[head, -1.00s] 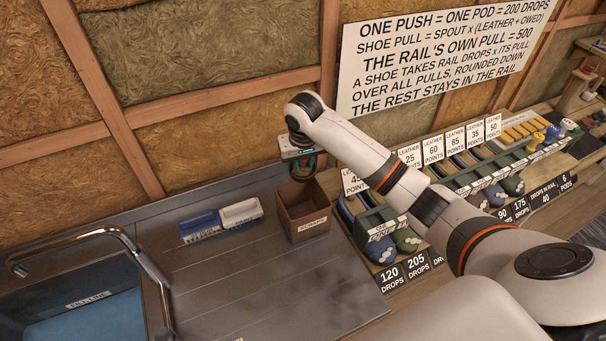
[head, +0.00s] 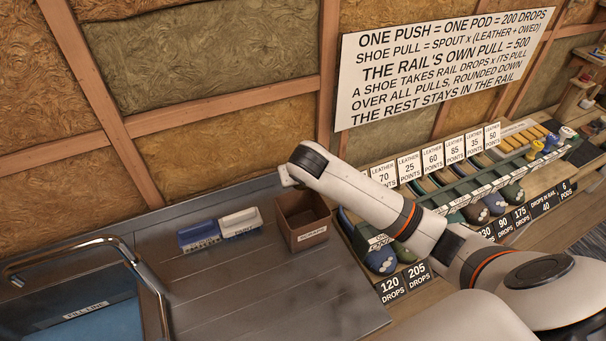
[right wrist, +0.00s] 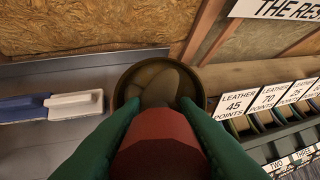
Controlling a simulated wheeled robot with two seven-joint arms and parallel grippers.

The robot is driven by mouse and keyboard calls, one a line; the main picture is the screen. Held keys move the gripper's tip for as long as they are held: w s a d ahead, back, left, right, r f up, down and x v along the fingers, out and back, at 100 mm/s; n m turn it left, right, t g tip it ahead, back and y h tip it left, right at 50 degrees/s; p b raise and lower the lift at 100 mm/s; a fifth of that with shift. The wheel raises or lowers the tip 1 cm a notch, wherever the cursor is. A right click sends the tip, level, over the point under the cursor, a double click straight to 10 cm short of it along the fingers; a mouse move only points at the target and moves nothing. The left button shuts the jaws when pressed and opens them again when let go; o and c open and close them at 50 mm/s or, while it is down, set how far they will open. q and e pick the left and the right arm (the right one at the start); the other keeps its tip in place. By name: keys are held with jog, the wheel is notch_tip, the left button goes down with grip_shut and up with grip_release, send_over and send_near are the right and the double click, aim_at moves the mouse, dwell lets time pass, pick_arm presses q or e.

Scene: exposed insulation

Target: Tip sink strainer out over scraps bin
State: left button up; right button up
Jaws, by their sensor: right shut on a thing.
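The scraps bin (head: 306,236) is a brown open box with a label, at the right end of the metal counter in the head view. My right arm reaches over to its back left, and the wrist hides the gripper there. In the right wrist view my right gripper (right wrist: 160,106) has green fingers shut on a red grip (right wrist: 160,140). Past it is the round, dark-rimmed sink strainer (right wrist: 160,84). Its inside shows brownish-grey lobed shapes; I cannot tell whether these are scraps. The bin is not visible in that view. My left gripper is not in view.
A blue brush (head: 199,236) and a white one (head: 240,222) lie left of the bin. The sink (head: 85,310) and curved tap (head: 130,255) are at the left. A rack of labelled slots (head: 450,190) stands close on the right. The front counter is clear.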

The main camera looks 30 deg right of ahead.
jog(key=shift+s+f+t+b, duration=0.15)
jog(key=shift+t+b, duration=0.15)
jog(key=shift+t, duration=0.2)
jog(key=shift+a+t, duration=0.1)
jog(key=shift+t, duration=0.2)
jog(key=shift+s+f+h+b, duration=0.15)
jog(key=shift+h+b, duration=0.15)
jog(key=shift+b, duration=0.35)
jog(key=shift+t+b, duration=0.45)
jog(key=shift+t, duration=0.25)
jog(key=shift+s+a+f+t+h+b, duration=0.15)
jog(key=shift+t+h+b, duration=0.25)
jog(key=shift+b, duration=0.4)
jog(key=shift+t+b, duration=0.3)
jog(key=shift+b, duration=0.15)
jog(key=shift+f+t+h+b, duration=0.15)
jog(key=shift+t+h+b, duration=0.25)
jog(key=shift+b, duration=0.7)
jog(key=shift+s+t+b, duration=0.1)
jog(key=shift+t+b, duration=0.3)
jog(key=shift+b, duration=0.15)
